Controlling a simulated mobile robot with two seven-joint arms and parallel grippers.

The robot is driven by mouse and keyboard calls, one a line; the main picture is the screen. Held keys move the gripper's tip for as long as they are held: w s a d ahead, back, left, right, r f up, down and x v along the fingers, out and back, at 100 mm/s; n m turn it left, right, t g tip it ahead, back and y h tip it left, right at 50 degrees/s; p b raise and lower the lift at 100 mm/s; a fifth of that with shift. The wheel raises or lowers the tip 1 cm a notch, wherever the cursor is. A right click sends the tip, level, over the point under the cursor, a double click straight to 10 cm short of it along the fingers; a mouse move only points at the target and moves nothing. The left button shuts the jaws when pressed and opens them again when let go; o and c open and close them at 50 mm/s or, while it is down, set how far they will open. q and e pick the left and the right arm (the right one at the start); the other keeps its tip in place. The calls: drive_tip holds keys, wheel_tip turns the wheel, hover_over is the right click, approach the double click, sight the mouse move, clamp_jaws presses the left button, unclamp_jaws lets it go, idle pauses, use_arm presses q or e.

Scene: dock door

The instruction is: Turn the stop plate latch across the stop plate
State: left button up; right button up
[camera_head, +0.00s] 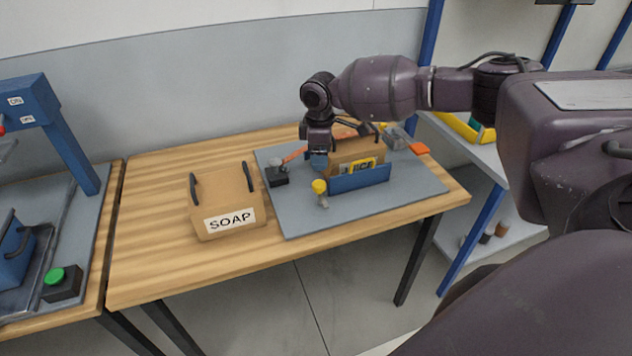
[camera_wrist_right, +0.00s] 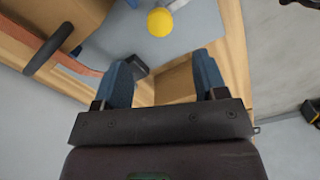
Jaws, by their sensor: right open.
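A blue plate (camera_head: 360,178) stands upright along the front of a brown box on the grey mat, and I take it for the stop plate. A yellow knob (camera_head: 320,187) on a short pale stem stands by its left end. It may belong to the latch, but I cannot tell which way the latch lies. The knob also shows at the top of the right wrist view (camera_wrist_right: 160,22). My right gripper (camera_head: 319,160) points down behind the knob, above the mat's back left part. Its blue fingers (camera_wrist_right: 165,72) are apart with nothing gripped, and the knob lies beyond them.
A brown SOAP box (camera_head: 225,200) with dark handles sits left of the grey mat (camera_head: 310,222). A small black block (camera_head: 277,177) and an orange strip (camera_head: 296,155) lie near my gripper. The mat's front is clear.

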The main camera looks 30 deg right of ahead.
sight(319, 183)
wheel_tip(319, 183, down, 10)
drive_tip(key=shift+w+r+b, duration=0.1)
drive_tip(key=shift+r+b, duration=0.15)
drive_tip(key=shift+b, duration=0.15)
drive_tip(key=c, duration=0.9)
